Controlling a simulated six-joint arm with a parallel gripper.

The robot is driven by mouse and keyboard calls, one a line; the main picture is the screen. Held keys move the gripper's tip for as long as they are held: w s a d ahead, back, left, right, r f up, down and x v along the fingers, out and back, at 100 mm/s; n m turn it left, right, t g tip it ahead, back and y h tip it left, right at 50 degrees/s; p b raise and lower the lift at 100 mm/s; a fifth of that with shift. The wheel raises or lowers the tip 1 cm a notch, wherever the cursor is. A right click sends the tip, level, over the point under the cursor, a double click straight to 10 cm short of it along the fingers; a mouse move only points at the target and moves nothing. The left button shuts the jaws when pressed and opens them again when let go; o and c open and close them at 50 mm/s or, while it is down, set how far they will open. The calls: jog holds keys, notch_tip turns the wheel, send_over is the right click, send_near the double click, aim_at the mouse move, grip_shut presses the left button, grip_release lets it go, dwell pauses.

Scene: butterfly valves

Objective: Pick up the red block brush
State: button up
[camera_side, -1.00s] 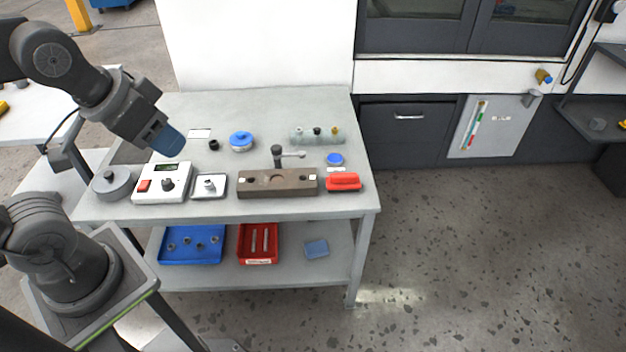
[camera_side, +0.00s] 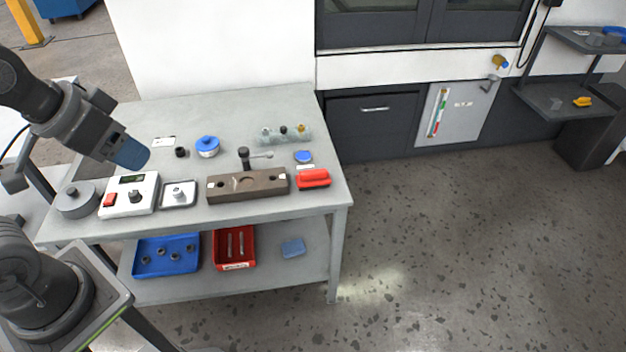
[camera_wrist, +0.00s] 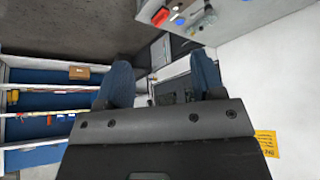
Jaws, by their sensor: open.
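The red block brush (camera_side: 313,178) lies at the front right of the grey table (camera_side: 320,215), just right of the brown fixture block (camera_side: 247,186). My gripper (camera_side: 132,153) hangs above the left part of the table, well to the left of the brush, with blue fingers. In the wrist view my gripper (camera_wrist: 163,82) shows its two blue fingers spread apart with nothing between them.
A white control box (camera_side: 128,195), a small tray (camera_side: 179,194), a blue-lidded pot (camera_side: 207,146) and a vial rack (camera_side: 284,136) stand on the table. A handled tool (camera_side: 245,158) rises behind the fixture block. A blue bin (camera_side: 166,256) and red bin (camera_side: 234,248) sit on the lower shelf.

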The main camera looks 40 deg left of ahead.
jog(key=o, duration=0.3)
jog(key=m+g+h, duration=0.2)
jog(key=m+h, duration=0.1)
jog(key=m, duration=0.6)
send_over(311, 172)
jog(key=s+a, duration=0.3)
notch_tip(311, 172, down, 25)
jog(key=x, duration=0.7)
jog(key=shift+f, duration=0.4)
jog(key=shift+s+x, duration=0.2)
jog(key=shift+x, duration=2.9)
